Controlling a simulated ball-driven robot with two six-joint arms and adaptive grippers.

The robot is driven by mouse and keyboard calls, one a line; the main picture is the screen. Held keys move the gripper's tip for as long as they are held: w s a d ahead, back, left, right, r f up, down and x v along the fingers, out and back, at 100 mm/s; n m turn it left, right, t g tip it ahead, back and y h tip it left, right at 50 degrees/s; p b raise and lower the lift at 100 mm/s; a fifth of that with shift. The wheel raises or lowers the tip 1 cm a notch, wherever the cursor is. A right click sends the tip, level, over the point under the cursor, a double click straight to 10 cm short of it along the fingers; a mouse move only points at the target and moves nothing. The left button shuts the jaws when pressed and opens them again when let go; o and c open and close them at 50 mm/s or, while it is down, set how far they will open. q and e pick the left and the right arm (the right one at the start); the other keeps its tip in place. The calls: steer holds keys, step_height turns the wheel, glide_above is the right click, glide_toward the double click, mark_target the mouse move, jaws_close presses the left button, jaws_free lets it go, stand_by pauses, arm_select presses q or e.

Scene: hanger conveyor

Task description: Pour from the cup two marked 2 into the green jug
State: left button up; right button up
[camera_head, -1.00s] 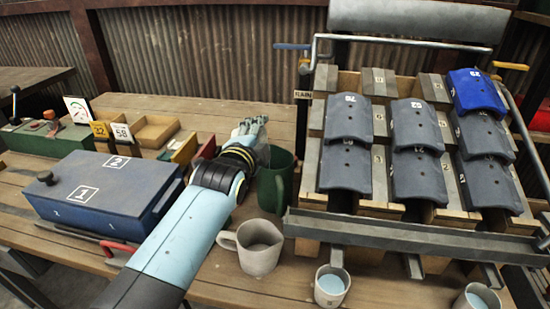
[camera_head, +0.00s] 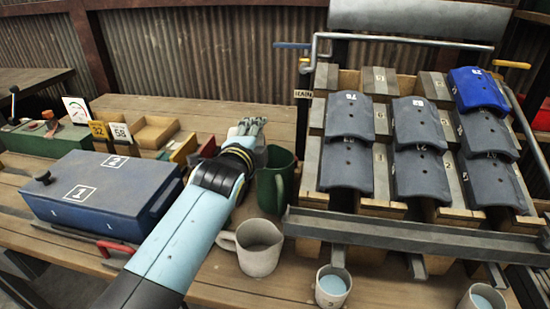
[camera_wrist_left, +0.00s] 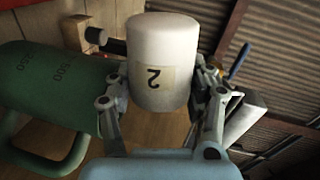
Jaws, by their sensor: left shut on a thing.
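My left gripper (camera_head: 250,132) is over the table beside the green jug (camera_head: 277,182), at the jug's upper left in the head view. In the left wrist view it is shut on a white cup (camera_wrist_left: 160,50) with a label reading 2, upside down in the picture. The green jug also shows in the left wrist view (camera_wrist_left: 55,95), left of the cup, with volume marks. There the cup's axis runs at a steep angle to the jug's, so the cup looks tilted. The cup's opening and any stream are hidden. My right gripper is out of view.
A grey mug (camera_head: 257,250) stands in front of the jug. Two small cups with blue liquid, a middle one (camera_head: 332,288) and a right one (camera_head: 482,298), stand near the front edge. A tile rack (camera_head: 330,225) is close on the right; a blue box (camera_head: 110,215) is left.

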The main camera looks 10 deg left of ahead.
arm_select(q)
steer(key=shift+d+r, duration=0.15)
steer(key=shift+d, duration=1.25)
steer(key=n+p, duration=0.1)
steer(key=p, duration=0.2)
steer(key=r+n+h+p, duration=0.1)
steer(key=n+p, duration=0.1)
steer(key=p, duration=0.1)
steer(key=r+n+p, duration=0.1)
steer(key=p, duration=0.2)
steer(key=shift+d+n+h, duration=0.3)
steer(key=shift+d, duration=0.05)
steer(key=a+n+p, duration=0.2)
steer(key=p, duration=0.1)
steer(key=n+p, duration=0.1)
steer(key=shift+a+r+t+h, duration=0.3)
steer(key=shift+a, duration=0.1)
steer(key=shift+a+f+n+p, duration=0.1)
steer(key=shift+a+n+p, duration=0.25)
steer(key=shift+n, duration=0.25)
